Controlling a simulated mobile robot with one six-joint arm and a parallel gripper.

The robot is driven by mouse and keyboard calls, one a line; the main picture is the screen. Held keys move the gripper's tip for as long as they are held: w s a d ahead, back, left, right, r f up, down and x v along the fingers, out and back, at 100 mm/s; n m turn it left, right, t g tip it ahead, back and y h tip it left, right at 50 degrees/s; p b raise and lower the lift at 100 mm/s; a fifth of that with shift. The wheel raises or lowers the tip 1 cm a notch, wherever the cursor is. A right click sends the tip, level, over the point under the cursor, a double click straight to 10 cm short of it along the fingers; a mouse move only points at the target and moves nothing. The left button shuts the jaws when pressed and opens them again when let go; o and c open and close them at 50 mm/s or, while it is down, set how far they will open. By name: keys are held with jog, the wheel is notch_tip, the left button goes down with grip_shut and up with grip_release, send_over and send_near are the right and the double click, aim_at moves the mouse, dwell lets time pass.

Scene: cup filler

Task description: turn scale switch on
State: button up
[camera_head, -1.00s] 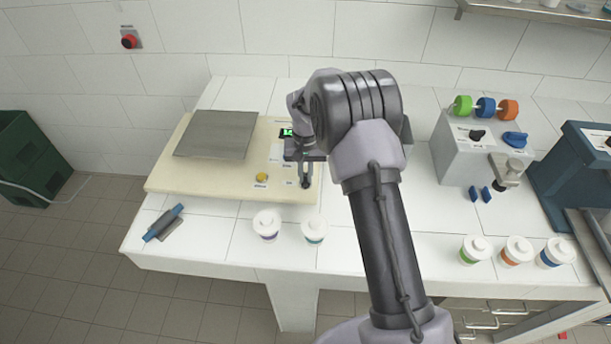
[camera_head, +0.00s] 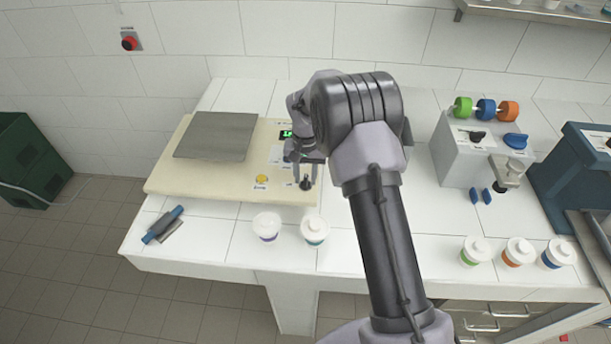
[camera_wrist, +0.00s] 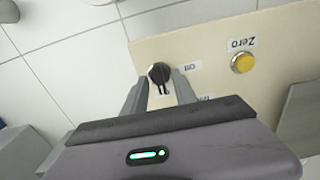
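The scale (camera_head: 170,178) is a cream board with a grey square plate and a green-lit display (camera_head: 286,134), partly hidden by my arm. Its black rotary switch (camera_head: 306,184) is at the front right corner. The switch also shows in the wrist view (camera_wrist: 158,72), with an "Off" label beside it and another label mostly hidden by my gripper. My gripper (camera_head: 305,174) points down at the switch. In the wrist view my gripper (camera_wrist: 161,82) is open, with one finger on each side of the knob. I cannot tell whether the fingers touch it.
A yellow Zero button (camera_head: 262,179) sits left of the switch. Two lidded cups (camera_head: 267,226) (camera_head: 314,230) stand in front of the scale. A blue-handled tool (camera_head: 163,224) lies at the front left. A grey machine (camera_head: 475,150) stands to the right.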

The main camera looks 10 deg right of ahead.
aim_at(306, 179)
notch_tip(306, 179, up, 17)
jog(key=p, duration=0.4)
jog(key=shift+r, duration=0.2)
jog(key=s+a+r+t+y+b, duration=0.1)
jog(key=s+r+b, duration=0.3)
jog(key=s, duration=0.3)
jog(key=s+a+r+t+b, duration=0.1)
jog(key=s+r+t+b, duration=0.2)
jog(key=s, duration=0.4)
jog(key=s+a+f+t+b, duration=0.1)
jog(key=s+f+b, duration=0.2)
jog(key=s, duration=0.6)
jog(key=s+a+f+y+b, duration=0.1)
jog(key=s+f+b, duration=0.2)
jog(key=s, duration=0.7)
jog(key=shift+s+m+t, duration=0.2)
jog(key=shift+m+t, duration=0.1)
jog(key=shift+t, duration=0.1)
